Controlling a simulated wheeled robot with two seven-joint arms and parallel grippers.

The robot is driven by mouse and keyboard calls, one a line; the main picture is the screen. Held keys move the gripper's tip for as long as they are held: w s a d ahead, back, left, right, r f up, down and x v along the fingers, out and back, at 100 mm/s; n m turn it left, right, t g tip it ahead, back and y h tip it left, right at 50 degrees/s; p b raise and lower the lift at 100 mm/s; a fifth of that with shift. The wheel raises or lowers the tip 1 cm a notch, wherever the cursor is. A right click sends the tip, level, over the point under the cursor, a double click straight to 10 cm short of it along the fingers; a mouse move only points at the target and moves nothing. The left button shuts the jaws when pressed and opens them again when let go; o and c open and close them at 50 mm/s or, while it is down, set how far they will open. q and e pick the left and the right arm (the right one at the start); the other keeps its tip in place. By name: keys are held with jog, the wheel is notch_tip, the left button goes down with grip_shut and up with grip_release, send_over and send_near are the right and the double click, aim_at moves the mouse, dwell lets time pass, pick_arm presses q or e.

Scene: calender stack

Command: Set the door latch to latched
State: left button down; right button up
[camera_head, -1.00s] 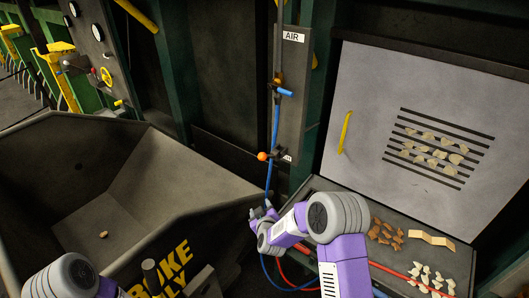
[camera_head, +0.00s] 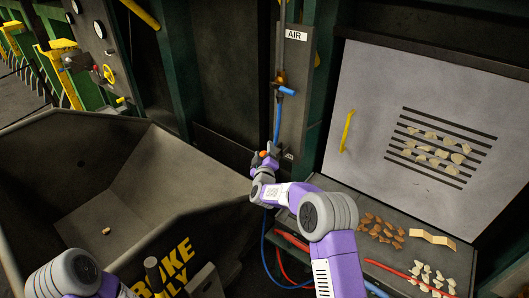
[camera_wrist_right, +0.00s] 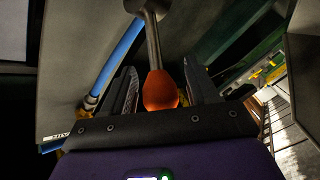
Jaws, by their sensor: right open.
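A lever with an orange knob (camera_head: 264,154) sits low on the grey upright panel marked AIR. In the right wrist view the orange knob (camera_wrist_right: 160,92) and its metal stem (camera_wrist_right: 153,40) show large. My right gripper (camera_head: 266,158) is at the knob. In the wrist view its open fingers (camera_wrist_right: 163,82) stand on either side of the knob, with a gap visible on each side. A yellow handle (camera_head: 346,131) is on the pale grey door panel, apart from the gripper. I cannot tell which part is the door latch. My left gripper is out of view.
A blue hose (camera_head: 277,118) runs down the AIR panel (camera_head: 294,80) close to the right gripper. A large dark bin (camera_head: 160,175) fills the left. A shelf with brown pieces (camera_head: 383,229) and pale pieces (camera_head: 432,278) lies at right, with red hoses nearby.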

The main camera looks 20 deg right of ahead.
jog(key=shift+w, duration=0.2)
grip_shut()
dwell(0.3)
jog(key=shift+d, duration=0.1)
